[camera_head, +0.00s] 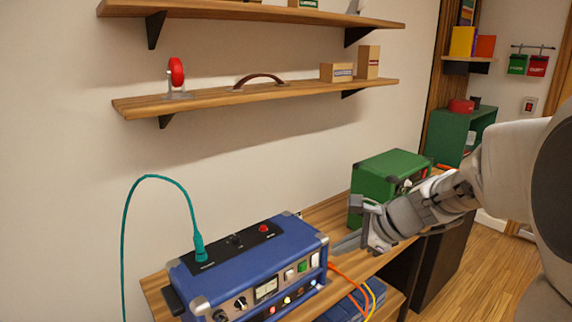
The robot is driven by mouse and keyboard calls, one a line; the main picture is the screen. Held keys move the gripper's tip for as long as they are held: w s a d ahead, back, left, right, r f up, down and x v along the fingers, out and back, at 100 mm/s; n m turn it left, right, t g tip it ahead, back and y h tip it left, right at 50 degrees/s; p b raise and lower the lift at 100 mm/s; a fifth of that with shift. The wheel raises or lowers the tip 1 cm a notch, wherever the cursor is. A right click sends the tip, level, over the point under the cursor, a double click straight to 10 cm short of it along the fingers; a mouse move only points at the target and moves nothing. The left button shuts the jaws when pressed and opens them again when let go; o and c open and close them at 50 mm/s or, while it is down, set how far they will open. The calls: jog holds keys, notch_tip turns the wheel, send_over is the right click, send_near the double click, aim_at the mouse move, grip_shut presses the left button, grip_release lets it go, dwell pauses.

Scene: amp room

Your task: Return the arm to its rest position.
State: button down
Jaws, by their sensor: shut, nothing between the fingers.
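My gripper (350,243) is at the end of my arm, which reaches in from the right side of the head view. It is shut and holds nothing. Its fingers point left, toward the right end of the blue amp (250,262), and it hangs in front of the green amp (388,172). Whether the fingertips touch the blue amp or the bench, I cannot tell. The blue amp has a teal cable (197,240) plugged into its top, and knobs, a meter and switches on its front.
The wooden bench (323,215) carries both amps. Orange and yellow cables (372,297) hang near the blue amp's right end. Two wall shelves are above, the lower one (215,98) with small boxes and a red round item. Open floor (495,262) shows at right.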

jog(key=s+r+n+h+p, duration=0.1)
jog(key=s+r+n+h, duration=0.2)
jog(key=s+n, duration=0.7)
jog(key=s+r+n+h+p, duration=0.2)
jog(key=s+r+n+h, duration=0.1)
jog(key=s+n, duration=0.7)
jog(key=shift+s+d+r, duration=0.2)
jog(key=shift+s+r, duration=0.4)
jog(key=shift+s, duration=0.55)
